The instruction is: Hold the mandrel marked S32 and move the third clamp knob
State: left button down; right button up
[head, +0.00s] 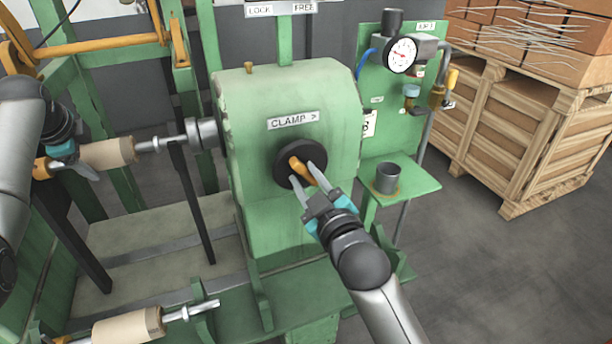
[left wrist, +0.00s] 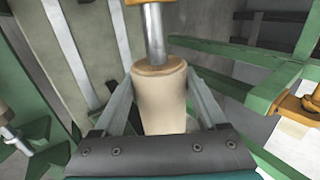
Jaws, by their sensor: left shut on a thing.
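The mandrel (head: 108,153), a tan sleeve on a steel shaft, lies in line with the machine's spindle at the left. No S32 mark is readable. My left gripper (head: 78,162) is shut on the sleeve; in the left wrist view the sleeve (left wrist: 160,97) sits between both fingers. The clamp knob (head: 299,167), an orange bar on a black round disc, is on the green housing below a "CLAMP >" label. My right gripper (head: 303,176) has its fingers apart, one on each side of the orange bar; contact is not clear. I cannot tell which clamp knob is the third.
A second tan-sleeved mandrel (head: 127,328) lies lower at the front left. A grey cup (head: 388,177) stands on a green shelf right of the housing, below a pressure gauge (head: 400,55). A wooden crate (head: 520,130) stands at the right. Green frame posts surround my left arm.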

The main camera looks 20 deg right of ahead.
jog(key=shift+o, duration=1)
jog(key=shift+r, duration=0.1)
jog(key=shift+d, duration=0.1)
jog(key=shift+s, duration=0.1)
jog(key=s, duration=1.1)
jog(key=shift+s, duration=0.4)
jog(key=shift+n, duration=0.5)
jog(key=w, duration=1.2)
